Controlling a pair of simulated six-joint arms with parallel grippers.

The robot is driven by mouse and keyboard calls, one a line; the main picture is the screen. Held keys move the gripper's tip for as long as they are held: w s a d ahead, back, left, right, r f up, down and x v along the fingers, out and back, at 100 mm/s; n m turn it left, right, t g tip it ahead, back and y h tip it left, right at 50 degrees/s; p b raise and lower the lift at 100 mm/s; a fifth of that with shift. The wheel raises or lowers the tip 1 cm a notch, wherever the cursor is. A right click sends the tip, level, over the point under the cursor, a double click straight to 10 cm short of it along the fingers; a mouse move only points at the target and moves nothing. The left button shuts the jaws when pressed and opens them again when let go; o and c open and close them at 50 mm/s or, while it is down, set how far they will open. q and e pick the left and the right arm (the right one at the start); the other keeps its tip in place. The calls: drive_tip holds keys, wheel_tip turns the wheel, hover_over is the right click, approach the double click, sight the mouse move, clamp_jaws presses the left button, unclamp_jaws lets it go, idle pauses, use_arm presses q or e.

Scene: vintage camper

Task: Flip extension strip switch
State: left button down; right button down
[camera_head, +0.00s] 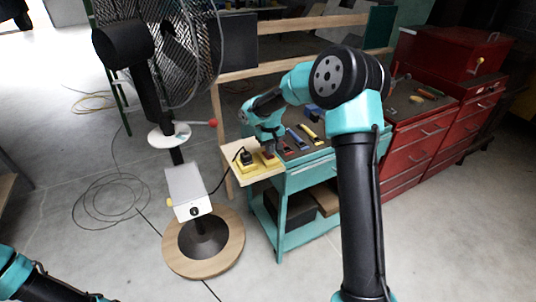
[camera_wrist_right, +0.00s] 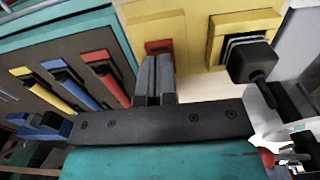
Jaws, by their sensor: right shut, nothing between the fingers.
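The yellow extension strip (camera_head: 247,168) lies on a small wooden board at the left end of the teal cart. A black plug (camera_head: 245,157) sits in its left part, and its red switch (camera_head: 267,155) is at the right part. In the right wrist view the strip (camera_wrist_right: 190,20), the red switch (camera_wrist_right: 158,46) and the plug (camera_wrist_right: 252,60) show close up. My right gripper (camera_wrist_right: 153,82) is shut and empty, its fingertips at the switch and partly covering it. I cannot tell whether they touch it. My left arm shows at the lower left; its gripper is out of view.
Tools with red, blue and yellow handles (camera_head: 308,131) lie on the teal cart (camera_head: 305,180) beside the strip. Red tool cabinets (camera_head: 425,140) stand at the right. A cable runs from the plug.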

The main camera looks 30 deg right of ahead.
drive_tip(key=shift+f, duration=1.05)
idle(0.7)
drive_tip(key=shift+r, duration=0.1)
drive_tip(key=shift+r, duration=3.45)
